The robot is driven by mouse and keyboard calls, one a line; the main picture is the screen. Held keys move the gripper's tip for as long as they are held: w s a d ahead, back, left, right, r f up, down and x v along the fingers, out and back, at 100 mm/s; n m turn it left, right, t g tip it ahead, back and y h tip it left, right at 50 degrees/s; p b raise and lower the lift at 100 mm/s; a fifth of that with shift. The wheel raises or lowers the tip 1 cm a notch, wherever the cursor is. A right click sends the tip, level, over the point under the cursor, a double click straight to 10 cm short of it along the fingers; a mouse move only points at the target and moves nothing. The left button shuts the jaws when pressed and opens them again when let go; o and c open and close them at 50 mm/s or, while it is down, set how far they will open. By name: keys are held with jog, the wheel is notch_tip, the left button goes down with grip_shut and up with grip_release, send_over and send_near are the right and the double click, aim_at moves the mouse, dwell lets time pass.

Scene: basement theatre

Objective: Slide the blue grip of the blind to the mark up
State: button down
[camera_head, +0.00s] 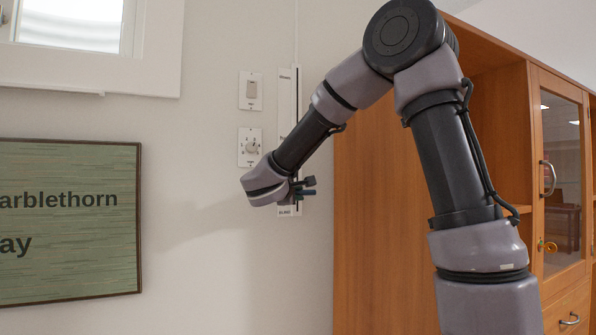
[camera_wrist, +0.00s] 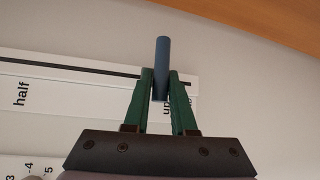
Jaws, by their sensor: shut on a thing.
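The blue grip (camera_wrist: 162,62) of the blind stands out between the two green fingers of my gripper (camera_wrist: 163,88) in the wrist view. My gripper is shut on it. In the head view my gripper (camera_head: 303,190) is at the lower end of the white upright blind track (camera_head: 284,105). In the wrist view the track (camera_wrist: 75,77) lies sideways with a dark slot. The word "half" (camera_wrist: 21,93) is clear at the left. The word "up" (camera_wrist: 166,107) is partly hidden beside the grip and fingers, so exact alignment cannot be told.
A switch plate (camera_head: 251,90) and a dial plate (camera_head: 250,147) are on the wall left of the track. A wooden cabinet (camera_head: 380,220) stands close on the right. A green sign (camera_head: 70,270) and a window frame (camera_head: 163,50) are at the left.

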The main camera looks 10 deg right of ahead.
jog(key=shift+s+f, duration=0.1)
jog(key=shift+f, duration=1.7)
jog(key=c, duration=0.8)
grip_release()
jog(key=shift+o, duration=0.2)
jog(key=v, duration=1)
jog(key=shift+s+a, duration=0.2)
jog(key=shift+s, duration=0.1)
